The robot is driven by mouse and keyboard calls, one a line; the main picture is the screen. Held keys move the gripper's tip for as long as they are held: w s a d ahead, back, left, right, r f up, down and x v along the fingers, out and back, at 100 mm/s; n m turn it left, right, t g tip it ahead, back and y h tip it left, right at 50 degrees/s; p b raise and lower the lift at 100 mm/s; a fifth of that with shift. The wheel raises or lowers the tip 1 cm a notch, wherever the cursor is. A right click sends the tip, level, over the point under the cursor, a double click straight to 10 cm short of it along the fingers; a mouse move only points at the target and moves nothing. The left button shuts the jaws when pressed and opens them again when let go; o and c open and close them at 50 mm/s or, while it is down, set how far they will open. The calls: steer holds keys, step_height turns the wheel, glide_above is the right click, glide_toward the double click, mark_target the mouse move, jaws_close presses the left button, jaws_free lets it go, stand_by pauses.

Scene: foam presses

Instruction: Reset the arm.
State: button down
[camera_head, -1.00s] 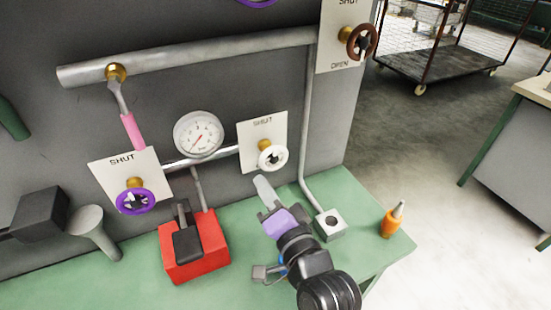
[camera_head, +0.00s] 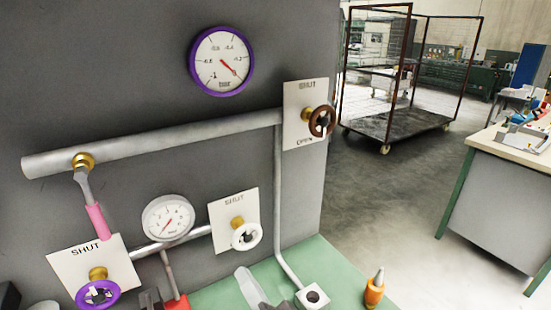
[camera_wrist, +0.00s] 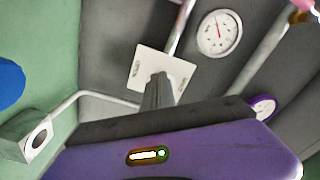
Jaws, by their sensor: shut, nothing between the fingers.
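My gripper (camera_wrist: 157,90) shows in the wrist view as narrow dark fingers closed together, with its purple body below them. The fingers overlap a white plate (camera_wrist: 146,68) on the panel; I cannot tell the distance between them. In the head view only the dark tip of my gripper (camera_head: 264,305) shows at the bottom edge; the rest of the arm is out of frame. A pale grey piece (camera_head: 250,287) shows just beyond it; I cannot tell whether they touch.
The grey panel carries a purple-rimmed gauge (camera_head: 222,61), a white gauge (camera_head: 168,217), and brown (camera_head: 321,121), white (camera_head: 246,236) and purple (camera_head: 97,294) handwheels. A grey box (camera_head: 312,297) and orange bottle (camera_head: 374,289) stand on the green bench. Open floor lies right, before a cage cart (camera_head: 400,118).

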steer(key=s+d+f+n+t+h, duration=0.25)
steer(key=s+d+t+h, duration=0.2)
steer(key=s+d, duration=1)
steer(key=s+d+f+n+g+h, duration=0.1)
steer(key=s+d+f+g+h, duration=0.1)
steer(key=s+d, duration=0.4)
steer(key=s+d+f+n+g+h, duration=0.1)
steer(key=s+d, duration=0.5)
steer(key=s, duration=0.8)
steer(key=shift+s+d+f+g+h, duration=0.2)
steer(key=shift+s+f+g+h, duration=0.15)
steer(key=shift+f+g+h, duration=0.75)
steer(key=shift+r, duration=0.2)
